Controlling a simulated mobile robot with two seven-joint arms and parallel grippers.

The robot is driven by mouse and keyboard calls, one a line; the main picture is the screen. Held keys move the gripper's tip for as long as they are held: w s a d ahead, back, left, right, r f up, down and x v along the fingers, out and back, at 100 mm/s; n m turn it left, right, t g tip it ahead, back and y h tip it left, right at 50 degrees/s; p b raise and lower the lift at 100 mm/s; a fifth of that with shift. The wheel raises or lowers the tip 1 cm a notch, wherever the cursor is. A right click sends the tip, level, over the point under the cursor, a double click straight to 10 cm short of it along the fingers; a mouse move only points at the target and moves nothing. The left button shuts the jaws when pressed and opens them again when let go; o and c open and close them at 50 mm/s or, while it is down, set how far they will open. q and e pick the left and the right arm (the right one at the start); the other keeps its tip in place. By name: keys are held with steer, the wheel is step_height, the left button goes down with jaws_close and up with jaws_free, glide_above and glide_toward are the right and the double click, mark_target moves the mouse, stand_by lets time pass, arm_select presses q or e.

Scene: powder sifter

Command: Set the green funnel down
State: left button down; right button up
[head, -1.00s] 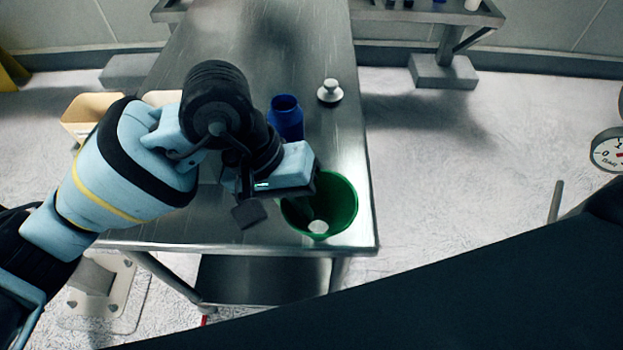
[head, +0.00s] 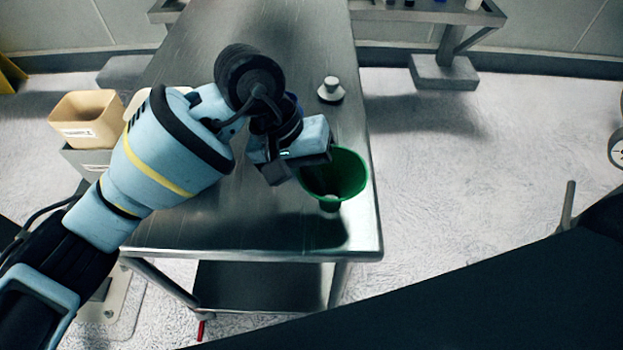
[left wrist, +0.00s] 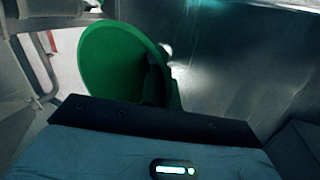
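The green funnel (head: 345,177) hangs tilted over the near right part of the steel table, and a shadow lies on the tabletop below it. Its wide mouth faces my head camera, and a pale spot shows at its lower end. My left gripper (head: 312,162) is at its upper left side and holds it; the fingertips are hidden. In the left wrist view the funnel (left wrist: 115,62) stands just beyond the dark edge of my gripper. My right gripper is out of view.
The steel table (head: 200,215) is bare at its near left. A pale knobbed piece (head: 331,90) stands near its right edge. A tan bin (head: 88,118) is left of the table.

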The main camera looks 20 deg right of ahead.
arm_select(q)
steer(key=shift+f, duration=0.4)
steer(key=c, duration=2.1)
jaws_free()
steer(key=shift+f, duration=0.25)
steer(key=o, duration=0.4)
steer(key=v, duration=1.2)
steer(key=shift+r+b, duration=0.2)
steer(key=shift+b, duration=0.2)
